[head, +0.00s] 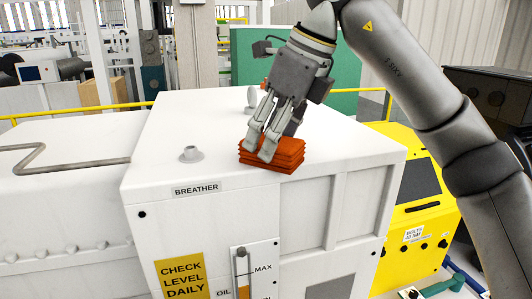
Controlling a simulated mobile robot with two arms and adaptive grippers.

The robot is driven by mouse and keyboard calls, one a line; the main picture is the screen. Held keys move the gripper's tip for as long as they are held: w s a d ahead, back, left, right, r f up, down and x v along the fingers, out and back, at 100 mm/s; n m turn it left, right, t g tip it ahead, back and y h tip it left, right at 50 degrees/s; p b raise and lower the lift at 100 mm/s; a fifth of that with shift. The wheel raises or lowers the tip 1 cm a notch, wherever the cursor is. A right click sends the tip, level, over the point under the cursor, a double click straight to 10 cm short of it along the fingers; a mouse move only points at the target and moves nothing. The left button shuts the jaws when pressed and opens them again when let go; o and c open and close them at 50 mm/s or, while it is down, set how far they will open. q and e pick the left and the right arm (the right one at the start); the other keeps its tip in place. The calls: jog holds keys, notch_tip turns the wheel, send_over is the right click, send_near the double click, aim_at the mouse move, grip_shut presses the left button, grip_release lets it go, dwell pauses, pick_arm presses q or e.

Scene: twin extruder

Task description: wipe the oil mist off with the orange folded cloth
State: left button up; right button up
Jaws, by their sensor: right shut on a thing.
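The orange folded cloth (285,158) is a thick layered stack on the white top of the gearbox-like housing (215,120). My right gripper (260,146) comes down from above, its fingers against the cloth's left and near part, shut on it. The cloth appears to touch the top surface. I cannot make out any oil mist on the white surface; the gripper and cloth hide part of it. My left gripper is not in view.
Another pale fitting (251,99) stands behind. The oil sight gauge (242,270) is on the front face. A yellow machine (415,205) stands right.

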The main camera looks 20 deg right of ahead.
jog(key=shift+r+p, duration=2.05)
jog(key=shift+r, duration=1)
jog(key=shift+f, duration=0.1)
